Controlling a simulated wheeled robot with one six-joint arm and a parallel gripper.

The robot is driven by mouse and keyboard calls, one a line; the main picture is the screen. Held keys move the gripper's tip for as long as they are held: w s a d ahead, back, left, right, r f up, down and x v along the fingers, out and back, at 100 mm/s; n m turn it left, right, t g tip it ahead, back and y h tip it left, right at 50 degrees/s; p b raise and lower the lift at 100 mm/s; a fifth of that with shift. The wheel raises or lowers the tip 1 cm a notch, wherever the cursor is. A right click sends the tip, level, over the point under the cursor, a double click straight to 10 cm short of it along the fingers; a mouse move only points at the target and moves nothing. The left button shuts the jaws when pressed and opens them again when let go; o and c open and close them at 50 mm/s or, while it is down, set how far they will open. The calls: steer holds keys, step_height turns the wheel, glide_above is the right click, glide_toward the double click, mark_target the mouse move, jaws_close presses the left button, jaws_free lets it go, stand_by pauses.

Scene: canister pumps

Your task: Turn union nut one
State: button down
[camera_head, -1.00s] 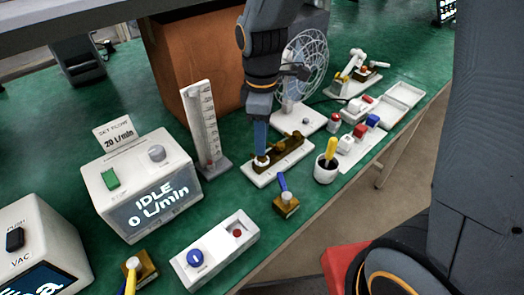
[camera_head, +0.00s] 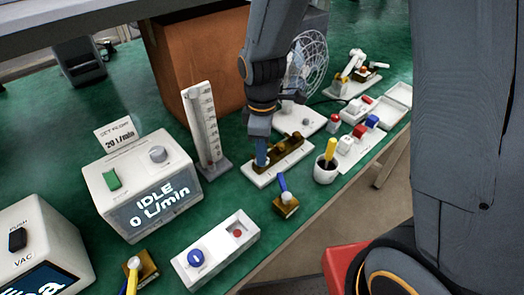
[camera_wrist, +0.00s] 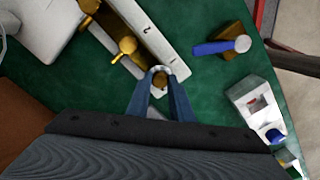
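My gripper (camera_wrist: 159,82) points down at the white-based brass assembly (camera_head: 289,156) on the green bench. In the wrist view its two blue fingers stand apart, one on each side of a round nut with a pale ring and brass centre (camera_wrist: 160,80). I cannot see clearly whether the fingertips touch the nut. The nut is at the near end of the white base (camera_wrist: 155,38). Brass handles (camera_wrist: 125,47) stand farther along the assembly. In the head view the gripper (camera_head: 262,160) covers the nut.
A tall white flow gauge (camera_head: 203,120) and the pump reading IDLE (camera_head: 150,185) stand to the left. A brass block with a blue handle (camera_head: 286,205) and a white cup (camera_head: 326,172) stand close by. Behind are a brown box (camera_head: 190,65) and a fan (camera_head: 305,70).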

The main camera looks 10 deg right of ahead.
stand_by(0.3)
steer(key=m+p, duration=0.3)
steer(key=m, duration=0.1)
steer(key=shift+r+m, duration=0.1)
steer(key=shift+m, duration=0.3)
steer(key=m+p, duration=0.2)
steer(key=m, duration=0.4)
stand_by(0.5)
steer(key=c, duration=1.6)
jaws_free()
steer(key=shift+o, duration=0.2)
steer(key=shift+r+b, duration=0.45)
steer(key=shift+r, duration=3.4)
